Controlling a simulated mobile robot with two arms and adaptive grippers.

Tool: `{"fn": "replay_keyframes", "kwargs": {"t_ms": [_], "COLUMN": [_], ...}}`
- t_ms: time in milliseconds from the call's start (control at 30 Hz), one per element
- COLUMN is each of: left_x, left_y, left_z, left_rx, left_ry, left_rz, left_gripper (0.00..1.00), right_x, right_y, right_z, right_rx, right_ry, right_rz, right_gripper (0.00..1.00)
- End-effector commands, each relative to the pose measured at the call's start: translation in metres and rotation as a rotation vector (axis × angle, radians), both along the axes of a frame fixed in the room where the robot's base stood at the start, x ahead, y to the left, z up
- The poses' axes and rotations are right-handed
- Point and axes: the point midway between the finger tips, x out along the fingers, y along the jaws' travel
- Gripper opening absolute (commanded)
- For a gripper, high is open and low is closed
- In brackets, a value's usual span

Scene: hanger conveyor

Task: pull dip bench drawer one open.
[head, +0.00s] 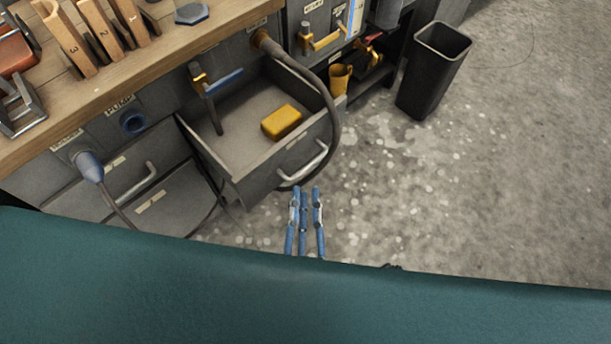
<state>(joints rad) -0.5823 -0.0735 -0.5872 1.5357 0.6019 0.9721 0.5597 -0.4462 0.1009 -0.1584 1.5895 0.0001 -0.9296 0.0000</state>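A grey drawer (262,165) under the wooden bench (110,85) stands pulled out. Its label is too small to read, so I cannot tell its number. A yellow block (282,122) lies inside it. Its pale bar handle (304,163) is on the front face. My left gripper (305,192) is just in front of and below this handle in the head view, with its blue fingers pointing toward the drawer. The fingertips are apart, with nothing seen between them, and they look clear of the handle. My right gripper is not in view.
Closed drawer fronts with a handle (136,184) are at left. A dark hose (328,95) hangs over the open drawer's right side. A black bin (433,70) and a yellow cup (340,79) are at upper right.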

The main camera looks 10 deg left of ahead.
Motion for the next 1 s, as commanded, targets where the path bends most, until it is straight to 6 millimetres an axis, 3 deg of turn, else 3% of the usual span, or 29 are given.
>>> {"fn": "replay_keyframes", "kwargs": {"t_ms": [100,300,1000], "left_x": [-0.021,-0.038,-0.036], "left_y": [-0.002,-0.004,-0.007], "left_z": [-0.004,-0.006,-0.010], "left_rx": [0.001,0.001,0.022], "left_ry": [0.003,0.001,0.013], "left_rz": [-0.001,-0.001,-0.021], "left_gripper": [0.24,0.24,0.24], "right_x": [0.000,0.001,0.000], "right_y": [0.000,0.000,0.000], "right_z": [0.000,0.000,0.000], "right_rx": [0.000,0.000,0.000], "right_ry": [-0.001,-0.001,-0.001], "right_rz": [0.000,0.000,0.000], "right_gripper": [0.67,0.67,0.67]}}
